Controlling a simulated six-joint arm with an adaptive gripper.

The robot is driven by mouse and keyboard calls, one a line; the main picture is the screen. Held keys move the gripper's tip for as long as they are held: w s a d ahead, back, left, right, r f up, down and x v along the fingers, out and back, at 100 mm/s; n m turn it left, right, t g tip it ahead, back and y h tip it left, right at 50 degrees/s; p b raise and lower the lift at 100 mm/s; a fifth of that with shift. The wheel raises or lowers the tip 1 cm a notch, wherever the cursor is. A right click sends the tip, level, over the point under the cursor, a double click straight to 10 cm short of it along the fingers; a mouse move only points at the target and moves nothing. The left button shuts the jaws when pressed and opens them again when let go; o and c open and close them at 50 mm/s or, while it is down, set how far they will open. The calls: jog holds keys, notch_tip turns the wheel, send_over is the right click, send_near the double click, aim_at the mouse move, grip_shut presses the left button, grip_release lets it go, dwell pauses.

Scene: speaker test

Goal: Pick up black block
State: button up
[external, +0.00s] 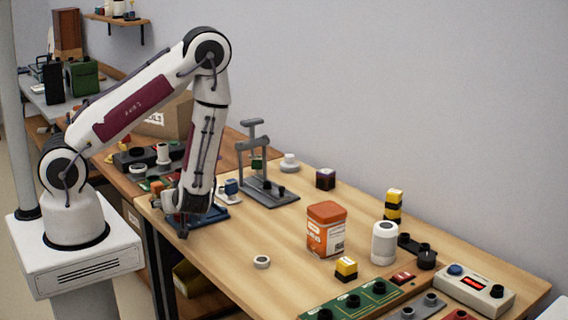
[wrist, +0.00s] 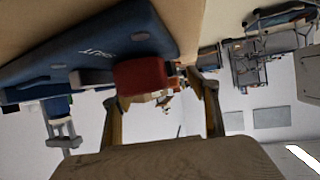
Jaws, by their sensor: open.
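A dark, nearly black block (external: 325,179) sits on the wooden table behind the orange tin, to the right of the grey press stand. Farther right, a stack of yellow and black blocks (external: 393,207) stands upright. I cannot tell which of these is the task's black block. My gripper (external: 183,229) points down near the table's left edge, well left of both and apart from them. In the wrist view my gripper (wrist: 160,92) has its two fingers spread, with no held object visible. A red part (wrist: 141,77) on a blue fixture (wrist: 100,52) shows beyond them.
The blue fixture also shows beside my gripper in the external view (external: 213,215). The grey press stand (external: 268,190) is behind it. The orange tin (external: 326,229), a white cylinder (external: 384,243) and a yellow-topped block (external: 346,268) occupy the middle. Green boards (external: 350,302) lie in front.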

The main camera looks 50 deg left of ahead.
jog(key=shift+w+a+f, duration=0.1)
jog(key=shift+a+f, duration=0.25)
jog(key=shift+a, duration=0.25)
jog(key=c, duration=1.3)
